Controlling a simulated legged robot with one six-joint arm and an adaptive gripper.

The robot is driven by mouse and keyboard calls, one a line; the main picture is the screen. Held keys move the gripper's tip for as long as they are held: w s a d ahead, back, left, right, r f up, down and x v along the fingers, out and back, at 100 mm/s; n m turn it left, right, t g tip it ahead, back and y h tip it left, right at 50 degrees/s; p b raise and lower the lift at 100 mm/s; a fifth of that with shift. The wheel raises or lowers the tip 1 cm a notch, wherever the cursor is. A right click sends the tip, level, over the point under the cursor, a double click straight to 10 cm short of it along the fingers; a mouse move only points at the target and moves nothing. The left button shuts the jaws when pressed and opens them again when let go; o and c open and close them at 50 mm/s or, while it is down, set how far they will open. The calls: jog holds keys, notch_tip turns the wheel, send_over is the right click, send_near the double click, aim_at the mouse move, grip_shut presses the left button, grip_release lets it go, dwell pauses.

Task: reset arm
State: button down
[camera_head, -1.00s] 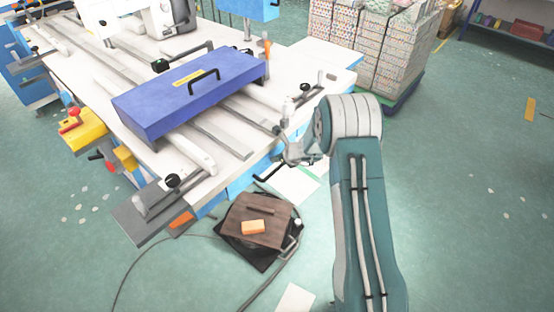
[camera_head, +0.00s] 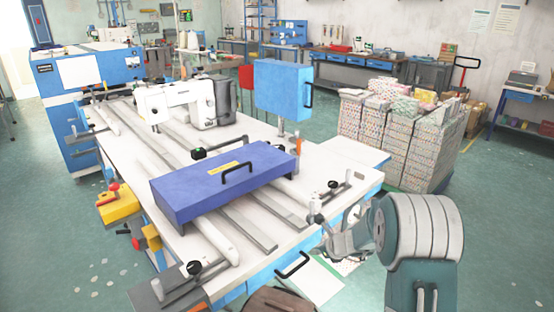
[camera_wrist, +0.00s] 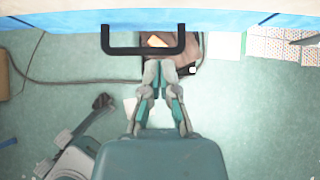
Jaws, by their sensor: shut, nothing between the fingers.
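My gripper (camera_head: 338,243) is beside the near right corner of the white sewing table (camera_head: 340,185), in front of its blue edge. It also shows in the wrist view (camera_wrist: 160,68), with its two fingertips together and nothing between them. In the wrist view the fingertips lie just below a black bar handle (camera_wrist: 143,51) on the table's side. My arm's thick joint hides part of the floor to the right. On the table are a blue-purple box (camera_head: 225,182) with a black handle and a white sewing machine (camera_head: 180,104).
Stacked patterned packages (camera_head: 400,140) stand behind right. The green floor at the right (camera_head: 505,230) is clear.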

jog(key=s+a+r+n+g, duration=0.1)
jog(key=s+a+r+n, duration=0.2)
jog(key=s+r+n, duration=0.6)
jog(key=s+a+r+n+g, duration=0.1)
jog(key=s+a+r+n, duration=0.2)
jog(key=s+r+n, duration=0.6)
jog(key=s+d+r+n+h, duration=0.2)
jog(key=s+r+n, duration=0.1)
jog(key=s, duration=0.6)
jog(key=s+d+r+n+h, duration=0.3)
jog(key=s+n, duration=0.3)
jog(key=s, duration=0.4)
jog(key=shift+s+n+t+h, duration=0.15)
jog(key=shift+n+t+h, duration=0.15)
